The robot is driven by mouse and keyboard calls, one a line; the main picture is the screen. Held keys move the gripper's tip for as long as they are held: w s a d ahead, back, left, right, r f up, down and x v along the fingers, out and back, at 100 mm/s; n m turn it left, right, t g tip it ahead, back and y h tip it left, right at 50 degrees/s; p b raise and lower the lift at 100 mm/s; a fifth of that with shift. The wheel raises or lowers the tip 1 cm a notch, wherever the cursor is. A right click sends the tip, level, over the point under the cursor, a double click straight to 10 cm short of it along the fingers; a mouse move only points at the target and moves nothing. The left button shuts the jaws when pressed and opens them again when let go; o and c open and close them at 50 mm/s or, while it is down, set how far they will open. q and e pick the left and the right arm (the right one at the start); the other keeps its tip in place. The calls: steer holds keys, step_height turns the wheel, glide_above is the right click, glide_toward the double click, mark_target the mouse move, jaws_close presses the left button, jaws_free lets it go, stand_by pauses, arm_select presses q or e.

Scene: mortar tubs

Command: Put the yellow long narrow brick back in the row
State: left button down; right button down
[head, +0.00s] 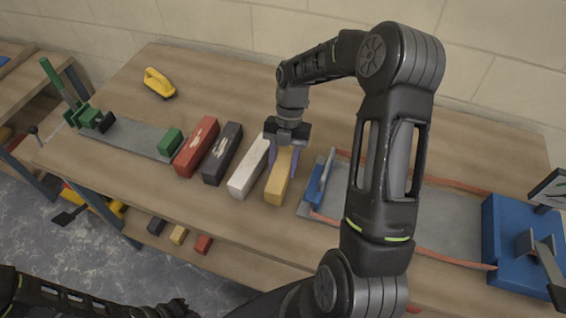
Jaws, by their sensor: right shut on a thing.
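The yellow long narrow brick (277,186) is at the right end of a row of long bricks on the wooden bench. My right gripper (285,158) points down from above, with its purple fingers on either side of the brick's far part, and is shut on it. The white brick (246,170) lies just left of it, with a narrow gap between. Further left are the dark grey brick (221,160) and the red brick (192,155). I cannot tell whether the yellow brick touches the bench. My left gripper is not in view.
A grey plate with a green clamp (135,136) lies left of the row. A grey tray with orange edges and a blue block (510,235) lies to the right. A yellow-handled tool (157,82) is at the back left. Small bricks (178,234) sit on a lower shelf.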

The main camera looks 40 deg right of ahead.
steer(key=shift+f+b, duration=0.35)
steer(key=shift+f, duration=0.15)
stand_by(0.5)
steer(key=c, duration=1)
jaws_free()
steer(key=shift+c, duration=0.2)
steer(key=shift+o, duration=1.4)
steer(key=shift+b+v, duration=0.6)
steer(key=shift+v, duration=3.35)
steer(key=shift+a, duration=0.1)
